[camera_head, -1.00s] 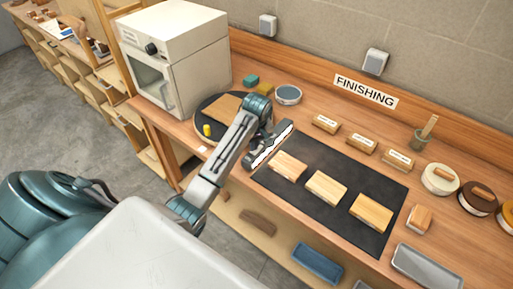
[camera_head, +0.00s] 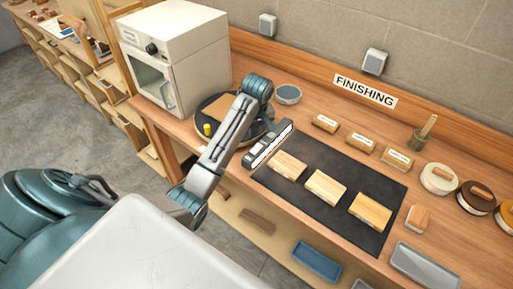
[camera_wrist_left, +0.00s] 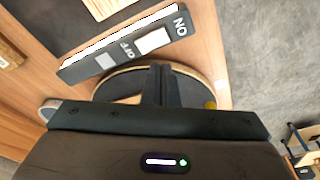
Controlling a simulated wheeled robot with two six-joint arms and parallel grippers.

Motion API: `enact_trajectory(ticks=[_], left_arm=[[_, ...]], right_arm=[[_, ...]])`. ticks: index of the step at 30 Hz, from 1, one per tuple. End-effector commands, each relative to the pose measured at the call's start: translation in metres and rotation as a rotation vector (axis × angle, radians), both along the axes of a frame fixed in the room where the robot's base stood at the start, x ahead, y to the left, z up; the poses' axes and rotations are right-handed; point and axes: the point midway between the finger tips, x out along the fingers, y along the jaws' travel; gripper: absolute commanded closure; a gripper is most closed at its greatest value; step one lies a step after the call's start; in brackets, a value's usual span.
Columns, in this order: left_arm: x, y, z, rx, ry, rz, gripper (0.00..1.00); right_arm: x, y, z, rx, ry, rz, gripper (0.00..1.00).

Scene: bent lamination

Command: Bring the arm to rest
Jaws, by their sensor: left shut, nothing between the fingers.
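My left arm comes in from the lower left in the head view and folds over the front left of the bench. In the left wrist view, my left gripper's dark fingers (camera_wrist_left: 165,85) are shut with nothing between them, over the round black board (camera_wrist_left: 188,86). In the head view the fingers are mostly hidden by the arm. A switch box (camera_head: 268,143) lies just right of the arm; its ON and OFF labels show in the left wrist view (camera_wrist_left: 125,45). My right gripper is not in view.
A black mat (camera_head: 335,215) holds three wooden blocks (camera_head: 326,187). A cream oven (camera_head: 180,60) stands at the left, beside the round board with a small yellow piece (camera_head: 207,130). Labelled blocks (camera_head: 361,143), tins (camera_head: 439,179) and a grey tray (camera_head: 423,265) lie farther right.

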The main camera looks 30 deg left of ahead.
Motion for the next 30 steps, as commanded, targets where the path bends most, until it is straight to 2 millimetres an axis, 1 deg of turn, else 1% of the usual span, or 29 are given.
enact_trajectory(ticks=[10, 12, 14, 17, 20, 21, 23, 24, 26, 27, 30], left_arm=[[0.0, 0.0, 0.0, 0.0, 0.0, -0.001, 1.0], [-0.003, -0.001, -0.003, 0.001, 0.0, -0.01, 1.0], [-0.01, -0.004, -0.01, 0.004, 0.0, -0.035, 1.0], [-0.033, -0.013, -0.028, 0.014, -0.004, -0.117, 1.0], [-0.068, -0.025, -0.051, 0.031, -0.012, -0.239, 1.0], [-0.084, -0.031, -0.058, 0.038, -0.017, -0.292, 1.0], [-0.108, -0.039, -0.068, 0.047, -0.025, -0.372, 1.0], [-0.124, -0.044, -0.073, 0.054, -0.031, -0.426, 1.0], [-0.149, -0.051, -0.079, 0.065, -0.039, -0.503, 1.0], [-0.165, -0.056, -0.082, 0.072, -0.045, -0.553, 1.0], [-0.205, -0.067, -0.084, 0.089, -0.061, -0.673, 1.0]], right_arm=[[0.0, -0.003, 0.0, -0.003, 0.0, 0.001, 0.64], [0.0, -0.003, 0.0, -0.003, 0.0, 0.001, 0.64], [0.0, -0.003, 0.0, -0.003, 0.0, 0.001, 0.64], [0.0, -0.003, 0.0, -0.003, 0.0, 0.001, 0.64], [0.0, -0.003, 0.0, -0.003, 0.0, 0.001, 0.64], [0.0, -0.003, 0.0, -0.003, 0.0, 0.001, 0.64], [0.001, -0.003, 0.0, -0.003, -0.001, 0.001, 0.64], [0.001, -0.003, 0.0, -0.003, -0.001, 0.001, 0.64], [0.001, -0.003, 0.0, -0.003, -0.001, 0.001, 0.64], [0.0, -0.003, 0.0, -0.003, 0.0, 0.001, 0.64], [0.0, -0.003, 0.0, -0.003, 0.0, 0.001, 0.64]])
